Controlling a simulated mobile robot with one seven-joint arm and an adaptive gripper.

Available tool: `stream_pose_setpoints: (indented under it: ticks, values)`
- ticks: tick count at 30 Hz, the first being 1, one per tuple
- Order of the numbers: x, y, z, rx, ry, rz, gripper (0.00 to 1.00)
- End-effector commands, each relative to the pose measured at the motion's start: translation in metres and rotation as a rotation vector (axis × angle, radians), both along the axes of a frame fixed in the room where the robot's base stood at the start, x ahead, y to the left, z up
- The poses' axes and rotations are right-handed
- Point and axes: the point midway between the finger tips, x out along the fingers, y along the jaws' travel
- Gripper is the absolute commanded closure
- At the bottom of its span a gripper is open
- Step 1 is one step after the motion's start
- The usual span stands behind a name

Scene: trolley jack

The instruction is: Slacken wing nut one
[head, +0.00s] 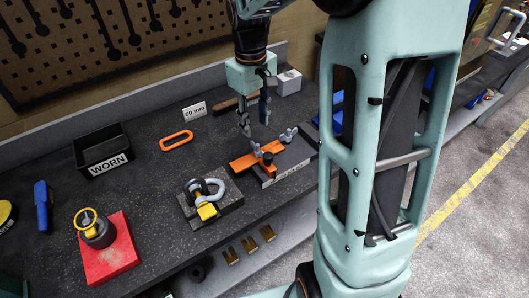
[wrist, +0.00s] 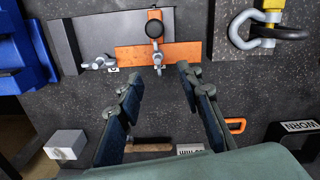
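A fixture with a grey block (head: 289,160) and an orange strap plate (head: 243,163) sits on the bench. One silver wing nut (head: 257,149) stands at the orange plate's edge; it also shows in the wrist view (wrist: 158,62). A second wing nut (head: 288,135) stands at the grey block; it shows at left in the wrist view (wrist: 100,62). I cannot read which is number one. My gripper (head: 254,116) is open and empty, above the fixture. In the wrist view, the wing nut on the orange plate lies just beyond and between my open fingertips (wrist: 158,80).
A black knob (head: 267,158) rises from the orange plate, close to the wing nuts. A shackle on a block (head: 206,190) stands left of the fixture. A WORN bin (head: 103,152), an orange ring (head: 176,140) and a 60 mm card (head: 194,111) lie farther left and back.

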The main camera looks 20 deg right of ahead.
Motion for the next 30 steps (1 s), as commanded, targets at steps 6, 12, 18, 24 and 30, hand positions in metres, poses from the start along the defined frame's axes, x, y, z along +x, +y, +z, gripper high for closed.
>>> stream_pose_setpoints:
  ticks: [6,12,18,24,30]
  values:
    - [0.006,-0.003,-0.006,0.024,-0.001,-0.128,0.67]
    - [0.005,-0.003,-0.037,0.023,0.003,-0.125,0.67]
    - [0.005,-0.003,-0.075,0.022,0.002,-0.124,0.67]
    - [0.006,-0.003,-0.1,0.022,-0.001,-0.124,0.67]
    - [0.006,-0.003,-0.108,0.022,-0.003,-0.123,0.67]
